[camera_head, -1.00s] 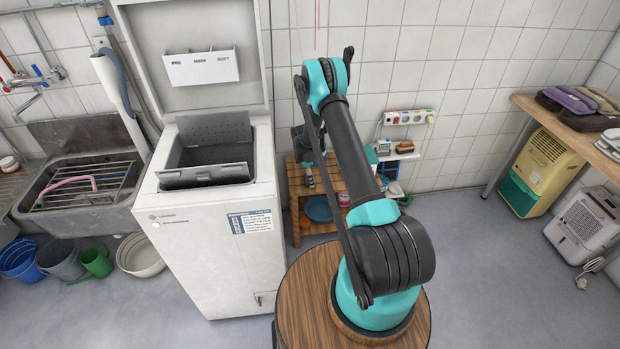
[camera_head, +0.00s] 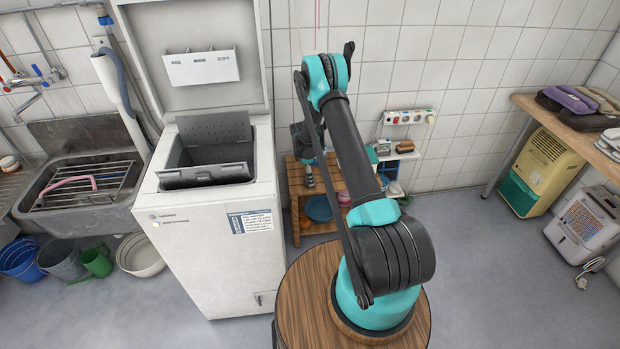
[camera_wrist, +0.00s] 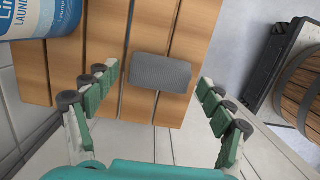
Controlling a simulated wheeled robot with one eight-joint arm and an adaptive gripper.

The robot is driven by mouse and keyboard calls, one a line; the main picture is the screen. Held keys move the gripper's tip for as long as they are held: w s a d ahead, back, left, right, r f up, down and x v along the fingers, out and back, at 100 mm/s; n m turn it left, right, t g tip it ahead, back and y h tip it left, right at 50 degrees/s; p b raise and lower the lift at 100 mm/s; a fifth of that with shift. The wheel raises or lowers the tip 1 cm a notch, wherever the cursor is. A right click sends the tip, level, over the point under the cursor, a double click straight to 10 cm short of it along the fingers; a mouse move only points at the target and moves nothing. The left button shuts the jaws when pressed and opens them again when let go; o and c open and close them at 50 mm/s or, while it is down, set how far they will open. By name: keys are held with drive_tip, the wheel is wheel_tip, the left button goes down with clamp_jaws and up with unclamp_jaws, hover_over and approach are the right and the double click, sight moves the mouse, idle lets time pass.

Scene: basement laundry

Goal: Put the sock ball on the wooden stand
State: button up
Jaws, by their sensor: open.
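The wooden stand (camera_head: 334,180) is a low slatted bench against the tiled wall, right of the white washing machine. Its slats (camera_wrist: 116,72) fill the middle of the wrist view. A grey, textured, roughly rectangular bundle (camera_wrist: 160,73), seemingly the sock ball, lies on the slats. My gripper (camera_wrist: 157,80) is open, with its green-padded fingers spread to either side of the bundle and a visible gap on both sides. In the head view my gripper (camera_head: 309,177) is small and partly hidden by my arm, over the stand; the bundle cannot be made out there.
A blue laundry bottle (camera_wrist: 119,17) stands on the slats at the upper left of the wrist view. The white washing machine (camera_head: 205,255) is close on the left. Basins sit under the stand, including a blue one (camera_head: 319,208). Floor to the right (camera_head: 470,260) is clear.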

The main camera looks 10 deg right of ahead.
sight(306, 177)
drive_tip(key=s+r+m+t, duration=0.15)
drive_tip(key=s+r, duration=0.25)
drive_tip(key=r, duration=0.8)
drive_tip(key=s+r+m, duration=0.3)
drive_tip(key=s+r, duration=0.1)
drive_tip(key=r, duration=0.8)
drive_tip(key=s+d+r+m+t, duration=0.1)
drive_tip(key=s+r+m, duration=0.25)
drive_tip(key=s, duration=0.35)
drive_tip(key=s+d+r+m+y, duration=0.1)
drive_tip(key=s+d+r+m, duration=0.1)
drive_tip(key=s+r, duration=0.35)
drive_tip(key=s+d+r+m+t, duration=0.1)
drive_tip(key=s+r+m, duration=0.15)
drive_tip(key=s, duration=0.65)
drive_tip(key=s+f+m, duration=0.3)
drive_tip(key=s+m, duration=0.2)
drive_tip(key=s, duration=0.7)
drive_tip(key=shift+t+y, duration=0.35)
drive_tip(key=shift+y, duration=0.05)
drive_tip(key=shift+d+m, duration=0.1)
drive_tip(key=shift+m, duration=0.15)
drive_tip(key=shift+c, duration=0.3)
